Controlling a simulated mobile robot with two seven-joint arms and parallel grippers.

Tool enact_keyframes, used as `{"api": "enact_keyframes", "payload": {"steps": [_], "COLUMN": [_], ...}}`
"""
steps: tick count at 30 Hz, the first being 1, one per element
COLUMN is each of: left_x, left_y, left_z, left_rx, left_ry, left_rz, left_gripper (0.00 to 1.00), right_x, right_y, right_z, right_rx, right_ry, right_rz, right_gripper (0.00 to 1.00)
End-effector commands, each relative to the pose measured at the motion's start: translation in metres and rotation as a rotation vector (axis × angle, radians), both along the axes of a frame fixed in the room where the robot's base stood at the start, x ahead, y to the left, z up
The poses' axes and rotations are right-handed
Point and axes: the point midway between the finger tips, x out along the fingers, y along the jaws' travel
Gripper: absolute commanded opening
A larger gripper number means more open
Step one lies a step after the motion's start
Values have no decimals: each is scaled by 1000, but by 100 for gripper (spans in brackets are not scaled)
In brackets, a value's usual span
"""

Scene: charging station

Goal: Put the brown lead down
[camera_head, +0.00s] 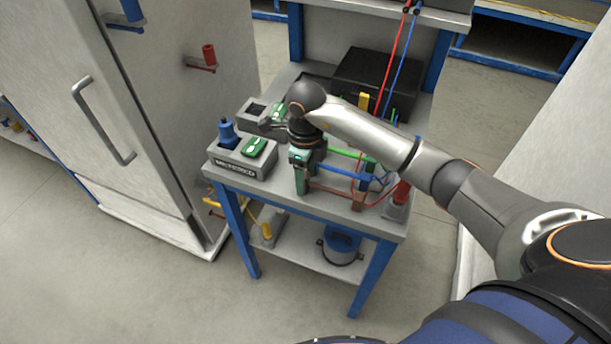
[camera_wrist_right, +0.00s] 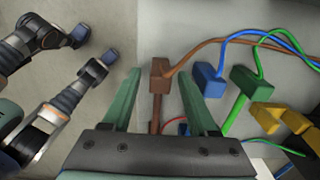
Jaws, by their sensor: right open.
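The brown lead's plug (camera_wrist_right: 160,78) lies between the tips of my right gripper (camera_wrist_right: 160,88) in the right wrist view. The green fingers are apart, with gaps on both sides of the plug. Its brown cable (camera_wrist_right: 225,43) runs off to the right. In the head view my right gripper (camera_head: 302,178) points down at the front part of the grey table (camera_head: 337,208), and brown (camera_head: 334,192) shows just right of it. I cannot tell whether the plug rests fully on the tabletop.
Blue (camera_wrist_right: 209,80), green (camera_wrist_right: 250,82) and yellow (camera_wrist_right: 282,117) plugs lie right of the brown one. A grey block marked with lettering (camera_head: 234,165) sits at the table's left. A black box (camera_head: 375,80) stands behind. A tall grey cabinet (camera_head: 140,120) is at left.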

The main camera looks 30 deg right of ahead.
Motion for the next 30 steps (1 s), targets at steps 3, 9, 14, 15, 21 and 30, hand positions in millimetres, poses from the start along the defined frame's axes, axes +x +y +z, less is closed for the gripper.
{"api": "enact_keyframes", "payload": {"steps": [3,9,14,15,21,30], "left_x": [0,0,0,0,0,0], "left_y": [0,0,0,0,0,0], "left_z": [-1,-3,-4,-4,-3,-3], "left_rx": [0,0,0,0,0,0], "left_ry": [0,0,0,0,0,0], "left_rz": [0,0,0,0,0,0], "left_gripper": [50,50,50,50,50,50], "right_x": [2,2,2,1,-1,-64], "right_y": [0,0,0,0,5,161], "right_z": [20,64,95,101,113,72], "right_rx": [-1,-1,-1,0,19,746], "right_ry": [-7,-8,-7,-6,3,171], "right_rz": [0,1,0,0,8,53], "right_gripper": [59,59,59,59,59,59]}}
